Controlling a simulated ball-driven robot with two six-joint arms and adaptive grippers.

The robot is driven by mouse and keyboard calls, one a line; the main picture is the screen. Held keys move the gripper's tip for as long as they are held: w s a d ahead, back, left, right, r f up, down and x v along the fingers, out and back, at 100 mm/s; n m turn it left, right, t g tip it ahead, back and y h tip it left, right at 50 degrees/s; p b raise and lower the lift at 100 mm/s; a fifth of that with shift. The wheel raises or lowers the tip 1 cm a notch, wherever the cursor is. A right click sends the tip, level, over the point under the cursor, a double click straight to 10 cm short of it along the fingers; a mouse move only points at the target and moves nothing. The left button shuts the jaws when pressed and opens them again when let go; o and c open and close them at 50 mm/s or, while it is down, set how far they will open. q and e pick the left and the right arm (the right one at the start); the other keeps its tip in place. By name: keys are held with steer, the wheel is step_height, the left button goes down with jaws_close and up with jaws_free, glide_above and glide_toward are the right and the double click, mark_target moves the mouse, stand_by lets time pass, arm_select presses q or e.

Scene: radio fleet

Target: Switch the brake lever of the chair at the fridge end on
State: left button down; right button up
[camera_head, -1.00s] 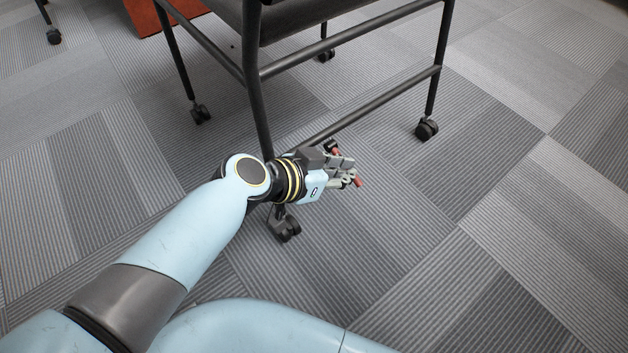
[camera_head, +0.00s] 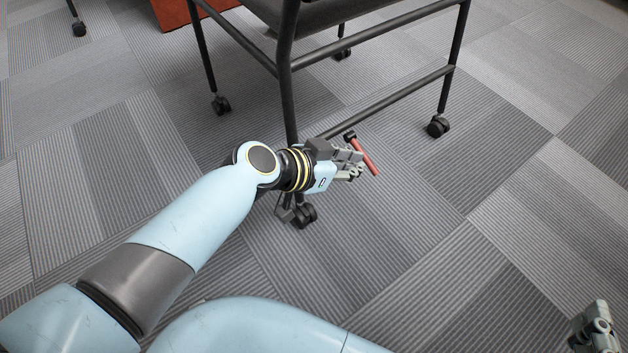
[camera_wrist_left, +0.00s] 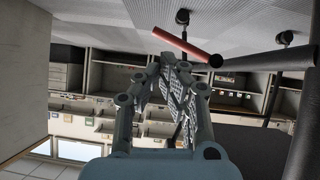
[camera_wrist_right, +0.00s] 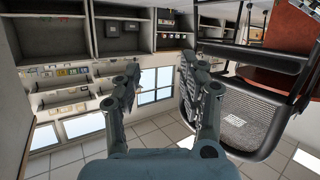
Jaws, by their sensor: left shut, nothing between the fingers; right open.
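The black-framed chair (camera_head: 375,108) stands on casters at the top middle of the head view. Its red brake lever (camera_head: 365,156) sticks out from a black pivot at the lower side rail, slanting down to the right. My left gripper (camera_head: 354,166) is shut and empty, right beside the lever; I cannot tell whether they touch. In the left wrist view the red lever (camera_wrist_left: 180,43) crosses beyond the closed fingertips (camera_wrist_left: 180,72). My right gripper (camera_head: 597,328) is at the lower right corner of the head view, open and empty. Its spread fingers (camera_wrist_right: 160,78) fill the middle of the right wrist view.
A front caster (camera_head: 303,214) of the chair stands just below my left wrist. A reddish-brown piece of furniture (camera_head: 185,12) is behind the chair. The carpet (camera_head: 480,240) to the right is clear. Shelves (camera_wrist_right: 70,85) and a mesh-backed chair (camera_wrist_right: 235,115) show in the right wrist view.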

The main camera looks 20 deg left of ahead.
arm_select(q)
steer(key=s+d+p+v, duration=0.1)
steer(key=p+v, duration=0.3)
steer(key=v, duration=0.5)
steer(key=shift+s+d, duration=0.25)
steer(key=shift+d, duration=0.05)
arm_select(e)
steer(key=shift+s+d+f+m+g+h, duration=0.15)
steer(key=shift+s+f+g, duration=0.3)
steer(key=shift+g, duration=0.7)
steer(key=shift+s+d+f+m+g+h, duration=0.15)
steer(key=shift+s+f+g, duration=0.25)
steer(key=shift+g, duration=0.7)
steer(key=shift+s+d+f+g+h, duration=0.1)
steer(key=shift+s+d+f+g, duration=0.3)
steer(key=shift+g, duration=0.75)
steer(key=shift+s+a, duration=0.1)
steer(key=shift+a, duration=0.05)
